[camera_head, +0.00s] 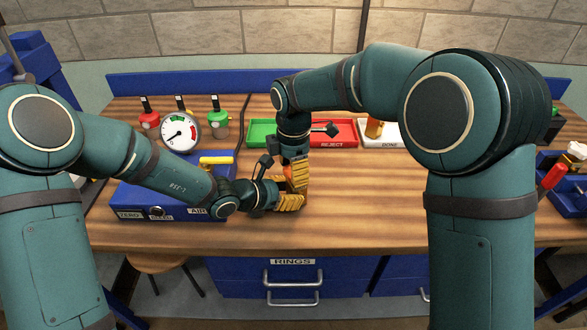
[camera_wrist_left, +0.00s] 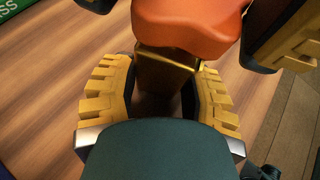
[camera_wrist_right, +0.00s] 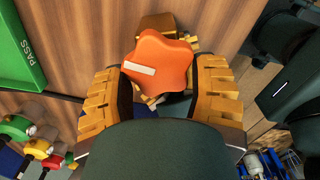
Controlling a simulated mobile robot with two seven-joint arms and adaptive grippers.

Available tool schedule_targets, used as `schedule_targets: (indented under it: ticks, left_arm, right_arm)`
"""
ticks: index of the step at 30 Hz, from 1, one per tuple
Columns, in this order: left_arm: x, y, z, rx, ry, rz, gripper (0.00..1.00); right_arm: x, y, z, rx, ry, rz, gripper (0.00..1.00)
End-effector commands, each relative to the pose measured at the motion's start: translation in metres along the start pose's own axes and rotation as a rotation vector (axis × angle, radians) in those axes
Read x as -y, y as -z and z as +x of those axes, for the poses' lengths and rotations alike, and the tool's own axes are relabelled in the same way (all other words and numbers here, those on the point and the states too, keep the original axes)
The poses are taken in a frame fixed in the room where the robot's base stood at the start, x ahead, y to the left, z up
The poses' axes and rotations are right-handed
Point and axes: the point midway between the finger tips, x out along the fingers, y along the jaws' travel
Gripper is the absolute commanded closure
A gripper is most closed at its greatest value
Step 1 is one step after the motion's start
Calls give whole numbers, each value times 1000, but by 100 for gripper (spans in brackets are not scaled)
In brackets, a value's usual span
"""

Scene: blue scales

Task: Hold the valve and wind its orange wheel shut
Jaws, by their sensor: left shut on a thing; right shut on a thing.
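The valve has a brass-brown body (camera_wrist_left: 165,75) and a lobed orange wheel (camera_wrist_right: 158,62) with a white stripe on top. In the head view only a sliver of the wheel (camera_head: 287,171) shows between my grippers. My left gripper (camera_head: 290,202) is shut on the valve body, its yellow pads on either side of it in the left wrist view. My right gripper (camera_head: 297,174) comes down from above and is shut on the orange wheel, its pads at the wheel's sides in the right wrist view. Most of the body is hidden by the grippers in the head view.
A blue box (camera_head: 130,196) with a white dial gauge (camera_head: 180,132) and yellow handle stands left. Behind are a green tray (camera_head: 262,131), a red REJECT tray (camera_head: 335,133) and a white DONE tray (camera_head: 392,141) with a brass-orange piece (camera_head: 374,128). The front tabletop is clear.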

Motion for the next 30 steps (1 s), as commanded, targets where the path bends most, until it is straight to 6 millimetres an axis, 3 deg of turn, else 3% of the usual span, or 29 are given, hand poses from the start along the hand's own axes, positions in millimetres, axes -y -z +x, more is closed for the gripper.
schedule_targets:
  ticks: [21,30]
  left_arm:
    - [-2,0,0,0,-3,-2,70]
    - [-2,0,0,1,-5,-2,70]
  right_arm:
    - [-2,0,1,1,6,669,75]
    - [-2,-1,2,3,8,876,75]
